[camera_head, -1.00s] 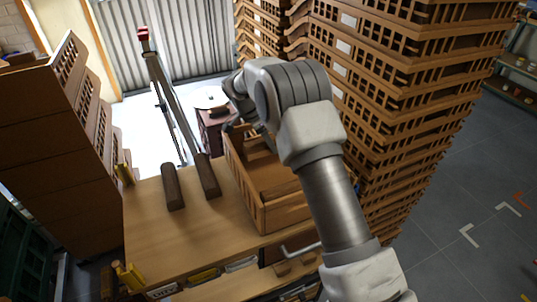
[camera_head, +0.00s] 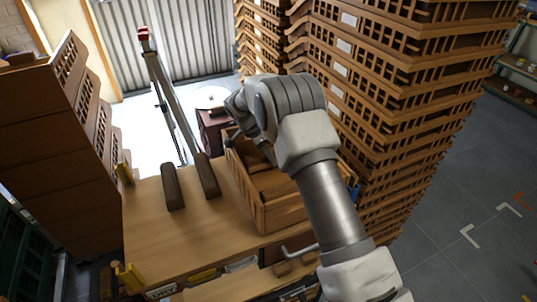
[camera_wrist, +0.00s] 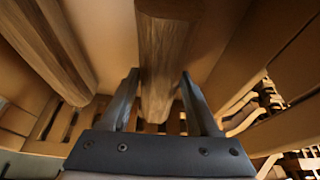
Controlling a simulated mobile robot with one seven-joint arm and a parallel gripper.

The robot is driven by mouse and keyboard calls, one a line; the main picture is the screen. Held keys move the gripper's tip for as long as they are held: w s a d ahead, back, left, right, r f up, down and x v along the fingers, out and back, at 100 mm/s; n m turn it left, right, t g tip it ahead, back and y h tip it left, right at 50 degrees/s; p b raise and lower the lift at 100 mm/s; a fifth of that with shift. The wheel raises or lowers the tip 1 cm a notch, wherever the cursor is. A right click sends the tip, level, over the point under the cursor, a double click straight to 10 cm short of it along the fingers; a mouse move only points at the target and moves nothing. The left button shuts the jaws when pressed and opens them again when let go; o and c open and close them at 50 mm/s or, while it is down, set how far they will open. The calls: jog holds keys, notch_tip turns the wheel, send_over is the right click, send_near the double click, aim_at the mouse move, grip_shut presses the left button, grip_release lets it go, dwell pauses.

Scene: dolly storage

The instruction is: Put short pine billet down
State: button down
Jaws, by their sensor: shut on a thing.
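In the wrist view my gripper (camera_wrist: 160,88) is shut on a pine billet (camera_wrist: 163,60), a long brown piece lying lengthwise between the two dark fingers. A second billet (camera_wrist: 52,45) lies to its left in the same view, apart from it. In the head view my forearm and wrist are over the open wooden crate (camera_head: 285,214) on the workbench, and they hide the fingers and the held billet. The slotted crate wall shows beyond the fingers in the wrist view. I cannot tell whether the held billet touches the crate floor.
Two dark bars (camera_head: 173,188) and (camera_head: 206,177) lie on the workbench (camera_head: 165,235) left of the crate. A tall stack of slatted crates (camera_head: 400,110) stands close on the right, another stack (camera_head: 50,150) at the left.

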jog(key=shift+f, duration=0.25)
jog(key=shift+c, duration=0.6)
grip_release()
jog(key=shift+r, duration=0.1)
